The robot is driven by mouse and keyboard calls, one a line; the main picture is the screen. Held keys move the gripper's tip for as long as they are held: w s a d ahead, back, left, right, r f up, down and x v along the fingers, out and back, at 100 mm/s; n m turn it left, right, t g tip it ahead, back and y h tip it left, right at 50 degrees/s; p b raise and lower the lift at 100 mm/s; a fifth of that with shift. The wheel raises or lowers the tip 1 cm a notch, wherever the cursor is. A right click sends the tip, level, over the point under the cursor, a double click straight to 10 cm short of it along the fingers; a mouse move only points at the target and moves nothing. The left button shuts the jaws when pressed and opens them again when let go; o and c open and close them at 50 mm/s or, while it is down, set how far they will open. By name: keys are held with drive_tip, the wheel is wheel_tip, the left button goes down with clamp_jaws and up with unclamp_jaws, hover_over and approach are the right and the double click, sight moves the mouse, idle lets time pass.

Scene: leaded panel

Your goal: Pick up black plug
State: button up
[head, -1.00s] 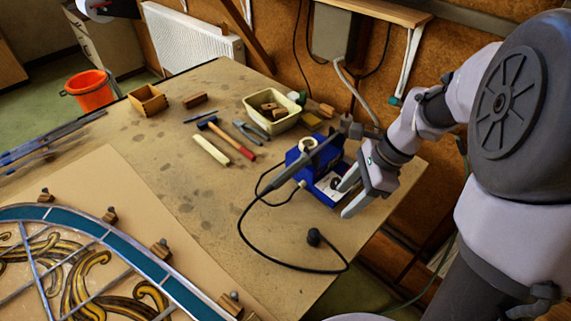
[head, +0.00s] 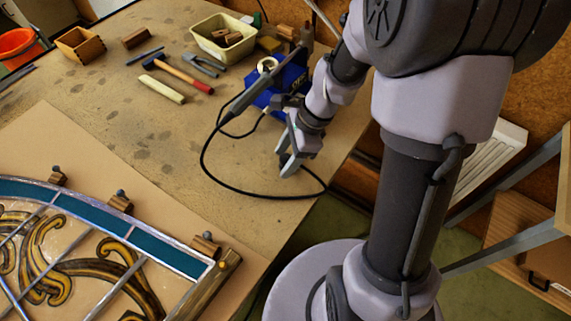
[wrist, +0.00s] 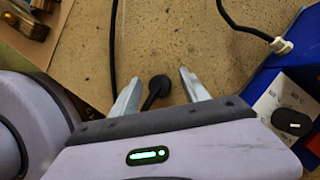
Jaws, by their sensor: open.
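The black plug (wrist: 158,83) shows in the wrist view as a round dark head on a short black lead. It appears between the two fingers of my gripper (wrist: 160,73), with a gap on each side. My gripper is open and holds nothing. In the head view my gripper (head: 286,164) points down over the table beside the blue soldering station (head: 262,97). The plug is hidden behind the gripper there. The black cable (head: 203,160) loops on the table to the left of my gripper.
The soldering iron (head: 255,88) rests at the station. A wooden-handled hammer (head: 183,75), pliers (head: 203,66) and a cream tub (head: 224,50) lie farther back. The leaded panel (head: 95,255) fills the near left. The table's right edge is close to my gripper.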

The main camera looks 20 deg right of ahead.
drive_tip(key=shift+r, duration=0.1)
clamp_jaws()
